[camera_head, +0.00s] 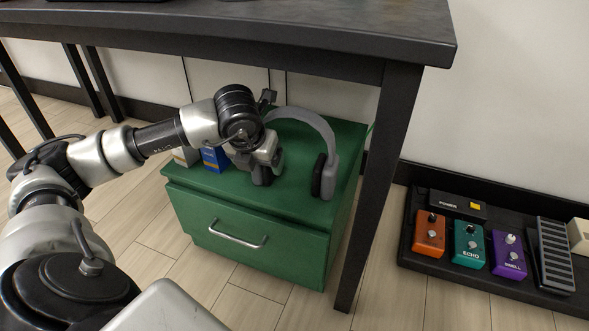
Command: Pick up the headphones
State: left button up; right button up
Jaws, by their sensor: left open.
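The grey headphones (329,150) stand on the green drawer cabinet (262,205) under the dark table. Their band arches up and a black-padded ear cup shows on the right side. My left gripper (262,180) is open and points down at the left side of the headphones, over the cabinet top. It hides the left ear cup, and I cannot tell whether it touches the headphones. My right gripper is not in view.
A blue box (214,159) and a pale box (186,156) stand left of my gripper on the cabinet. The table (300,38) overhangs them, with a table leg (380,180) close on the right. A pedal board (407,240) with several pedals lies on the floor at right.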

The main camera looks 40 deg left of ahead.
pick_arm(q)
jog(key=c, duration=1.1)
jog(key=shift+r, duration=0.2)
jog(key=shift+c, duration=0.2)
